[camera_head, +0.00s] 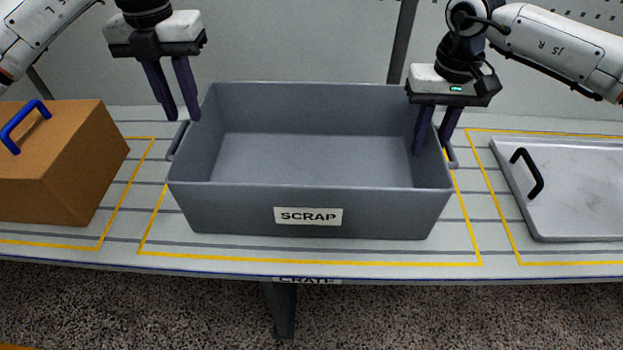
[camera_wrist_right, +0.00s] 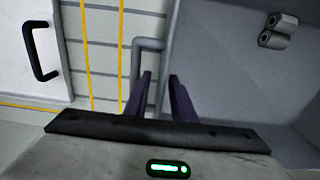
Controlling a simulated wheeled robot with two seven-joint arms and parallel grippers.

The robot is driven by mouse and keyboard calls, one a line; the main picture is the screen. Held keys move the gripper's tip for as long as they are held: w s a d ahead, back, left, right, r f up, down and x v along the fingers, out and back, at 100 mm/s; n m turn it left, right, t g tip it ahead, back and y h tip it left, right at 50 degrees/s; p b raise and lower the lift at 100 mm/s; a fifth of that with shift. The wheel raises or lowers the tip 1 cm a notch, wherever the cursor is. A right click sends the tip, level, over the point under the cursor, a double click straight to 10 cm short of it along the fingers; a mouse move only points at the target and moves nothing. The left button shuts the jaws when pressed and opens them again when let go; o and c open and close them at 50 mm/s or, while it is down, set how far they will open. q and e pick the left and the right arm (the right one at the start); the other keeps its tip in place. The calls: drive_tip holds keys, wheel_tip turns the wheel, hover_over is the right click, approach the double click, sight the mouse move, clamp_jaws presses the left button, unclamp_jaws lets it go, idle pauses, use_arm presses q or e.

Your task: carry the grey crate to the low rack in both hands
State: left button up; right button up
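The grey crate (camera_head: 310,208), labelled SCRAP, stands upright on the table inside a yellow outline. It has a grey handle on its left side (camera_head: 177,141) and one on its right (camera_head: 452,155), which also shows in the right wrist view (camera_wrist_right: 146,44). My left gripper (camera_head: 180,119) is open and empty above the left handle, near the crate's back left corner. My right gripper (camera_head: 433,145) is open at the right wall, one finger inside the crate and one outside by the handle; it also shows in the right wrist view (camera_wrist_right: 160,88). I see no low rack.
Two grey cylinders (camera_wrist_right: 278,32) lie inside the crate, hidden in the head view. A brown box (camera_head: 85,165) with a blue handle stands at left. A pale tray (camera_head: 575,190) with a black handle lies at right. The table's front edge is near the crate; speckled floor lies below.

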wheel_tip(320, 180, up, 10)
drive_tip(key=shift+a+r, duration=0.1)
idle(0.5)
